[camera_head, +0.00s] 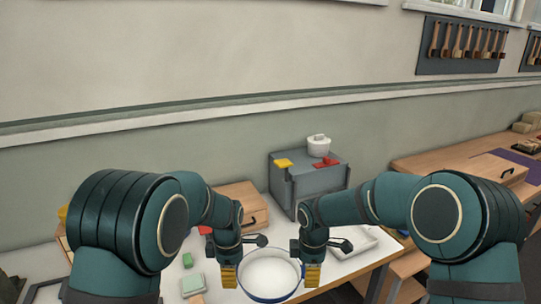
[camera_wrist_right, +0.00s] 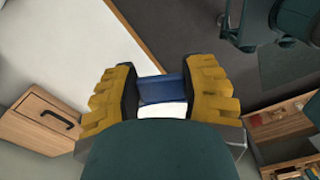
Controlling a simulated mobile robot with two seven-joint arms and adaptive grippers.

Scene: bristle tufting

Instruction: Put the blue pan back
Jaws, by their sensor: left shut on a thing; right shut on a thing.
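The blue pan (camera_head: 291,293) is a round pan with a blue rim and a white inside, at the bottom middle of the head view. My left gripper (camera_head: 229,277) is shut on the pan's left side. My right gripper (camera_head: 312,276) is shut on its right side. In the right wrist view, the yellow fingers of my right gripper (camera_wrist_right: 160,92) close on a blue part of the pan (camera_wrist_right: 161,89). I cannot tell whether the pan touches the table or hangs above it.
The white table (camera_head: 345,267) lies below. A grey box (camera_head: 318,183) with a white lidded pot (camera_head: 318,146) stands at the back. A wooden drawer box (camera_head: 243,201), a white tray (camera_head: 357,243) and green blocks (camera_head: 192,284) are nearby. A wooden bench (camera_head: 450,160) stands at right.

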